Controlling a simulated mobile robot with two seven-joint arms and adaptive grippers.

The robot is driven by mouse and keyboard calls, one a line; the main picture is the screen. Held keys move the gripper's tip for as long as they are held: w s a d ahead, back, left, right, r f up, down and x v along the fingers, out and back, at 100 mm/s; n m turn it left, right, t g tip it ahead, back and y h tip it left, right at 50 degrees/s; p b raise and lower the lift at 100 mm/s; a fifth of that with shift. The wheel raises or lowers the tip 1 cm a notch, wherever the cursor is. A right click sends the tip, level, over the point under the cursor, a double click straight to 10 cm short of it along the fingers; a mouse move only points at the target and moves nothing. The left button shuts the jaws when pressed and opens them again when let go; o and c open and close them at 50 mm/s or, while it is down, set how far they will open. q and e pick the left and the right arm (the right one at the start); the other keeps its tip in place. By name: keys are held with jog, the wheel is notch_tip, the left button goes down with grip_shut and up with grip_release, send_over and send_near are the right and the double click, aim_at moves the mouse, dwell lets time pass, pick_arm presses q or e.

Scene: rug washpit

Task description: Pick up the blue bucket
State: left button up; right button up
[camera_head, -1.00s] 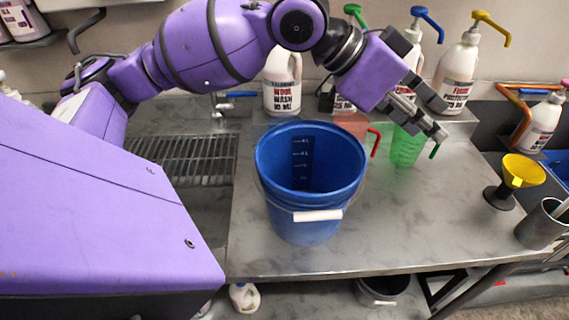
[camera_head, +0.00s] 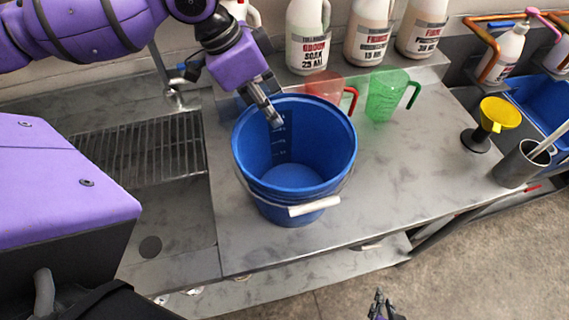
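The blue bucket (camera_head: 300,205) stands upright on the grey metal counter, open at the top, with measuring marks inside its wall. Its wire handle hangs down at the front with a white grip (camera_head: 314,206). My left gripper (camera_head: 271,112) is at the bucket's back-left rim, fingers pointing down and overlapping the opening. I cannot tell whether the fingers touch the rim or how far apart they are. My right gripper (camera_head: 380,303) shows only partly at the bottom edge, over the floor and away from the bucket; its finger state is unclear.
Red (camera_head: 324,88) and green (camera_head: 386,96) measuring jugs stand close behind the bucket, with white bottles (camera_head: 308,45) on a ledge behind. A sink grate (camera_head: 140,150) lies left. A yellow funnel (camera_head: 500,113) and metal cup (camera_head: 520,165) stand right. The counter right of the bucket is clear.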

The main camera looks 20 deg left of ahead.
aim_at(280, 128)
pick_arm(q)
jog(key=shift+x, duration=2.3)
jog(key=shift+w+d+r, duration=0.1)
jog(key=shift+w+d, duration=0.05)
jog(key=shift+w, duration=0.05)
grip_shut()
